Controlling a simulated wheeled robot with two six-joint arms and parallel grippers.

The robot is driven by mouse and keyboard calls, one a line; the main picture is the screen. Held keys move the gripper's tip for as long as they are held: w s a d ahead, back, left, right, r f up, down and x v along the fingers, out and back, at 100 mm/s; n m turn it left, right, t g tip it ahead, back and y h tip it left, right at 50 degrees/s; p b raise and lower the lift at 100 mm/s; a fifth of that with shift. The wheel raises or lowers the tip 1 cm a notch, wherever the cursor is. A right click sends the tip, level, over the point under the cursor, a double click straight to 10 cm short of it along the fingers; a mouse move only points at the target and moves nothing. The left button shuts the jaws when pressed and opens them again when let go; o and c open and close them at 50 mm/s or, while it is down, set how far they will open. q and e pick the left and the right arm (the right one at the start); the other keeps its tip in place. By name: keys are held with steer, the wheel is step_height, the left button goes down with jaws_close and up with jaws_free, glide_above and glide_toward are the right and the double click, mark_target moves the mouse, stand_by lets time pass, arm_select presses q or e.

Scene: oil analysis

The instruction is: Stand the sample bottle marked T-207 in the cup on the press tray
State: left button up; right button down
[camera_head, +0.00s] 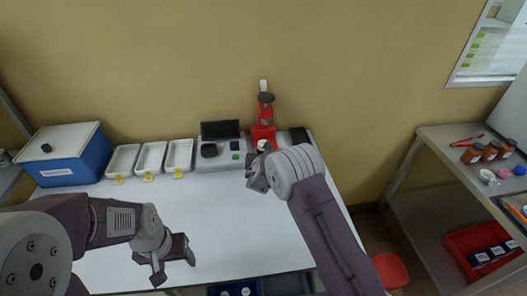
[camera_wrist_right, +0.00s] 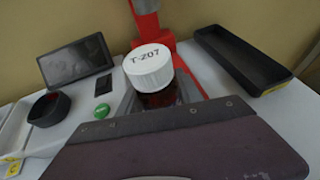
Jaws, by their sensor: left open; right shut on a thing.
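The sample bottle has a white cap marked T-207 (camera_wrist_right: 152,68) and a dark red-brown body (camera_wrist_right: 160,98); its cap also shows in the head view (camera_head: 262,144). My right gripper (camera_head: 257,170) is shut on the bottle, in front of the red press (camera_head: 265,108). The bottle looks roughly upright in the wrist view. The press's red base (camera_head: 262,132) is just behind it. The cup on the press tray is hidden, and I cannot tell whether the bottle touches it. My left gripper (camera_head: 174,265) is open and empty above the white table's front left.
A grey instrument with a dark screen (camera_head: 220,130) and a black round holder (camera_head: 209,150) stands left of the press. A black tray (camera_wrist_right: 240,58) lies right of it. White trays (camera_head: 151,158) and a blue box (camera_head: 66,155) stand further left. The table's middle is clear.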

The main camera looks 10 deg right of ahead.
arm_select(q)
steer(key=shift+f, duration=0.1)
steer(key=shift+f+b, duration=0.15)
steer(key=shift+b, duration=0.15)
arm_select(e)
steer(key=shift+f, duration=0.1)
steer(key=c, duration=0.8)
jaws_free()
arm_select(q)
steer(key=shift+r, duration=0.2)
steer(key=shift+r+p, duration=0.2)
steer(key=shift+p, duration=0.15)
arm_select(e)
steer(key=shift+s+r, duration=0.1)
steer(key=shift+r, duration=0.25)
arm_select(q)
steer(key=shift+f+b, duration=0.85)
arm_select(e)
steer(key=v, duration=1.1)
steer(key=shift+s, duration=0.4)
